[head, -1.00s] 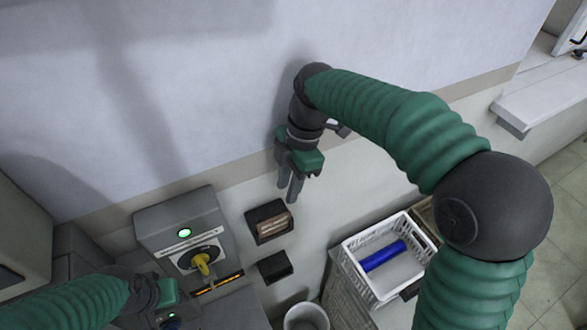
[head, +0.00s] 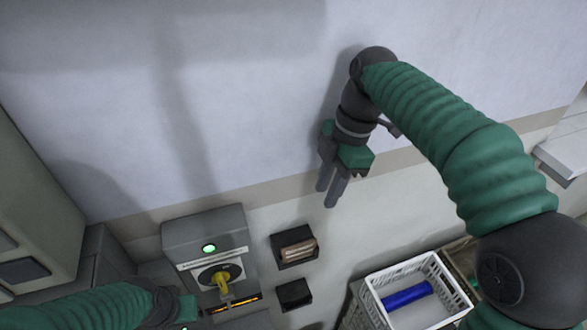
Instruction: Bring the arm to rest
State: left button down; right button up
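My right arm, with a green ribbed sleeve, reaches in from the right. Its gripper (head: 327,196) points down in front of the pale wall, above the small dark bins. Its two dark fingers are apart with a narrow gap and nothing between them. My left arm (head: 95,305) comes in at the lower left. Its gripper end is low beside the grey machine and partly cut off by the frame's bottom edge, so its fingers do not show.
The grey winding machine (head: 203,236) has a lit green lamp and a yellow part (head: 223,285). A dark bin (head: 296,263) and a smaller black bin (head: 294,294) stand to its right. A white crate (head: 456,297) holds a blue cylinder (head: 407,295).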

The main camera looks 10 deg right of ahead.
jog(key=s+d+f+m+t+h+b, duration=0.1)
jog(key=s+f+m+b, duration=0.3)
jog(key=f, duration=0.8)
jog(key=s+d+f+m+t+b, duration=0.1)
jog(key=s+d+f+m+b, duration=0.2)
jog(key=f+m, duration=0.6)
jog(key=s+d+f+m+t+h+b, duration=0.1)
jog(key=s+f+m+b, duration=0.4)
jog(key=f, duration=1)
jog(key=shift+d+f+m+h+b, duration=0.35)
jog(key=shift+d+m+b, duration=0.35)
jog(key=shift+b, duration=0.3)
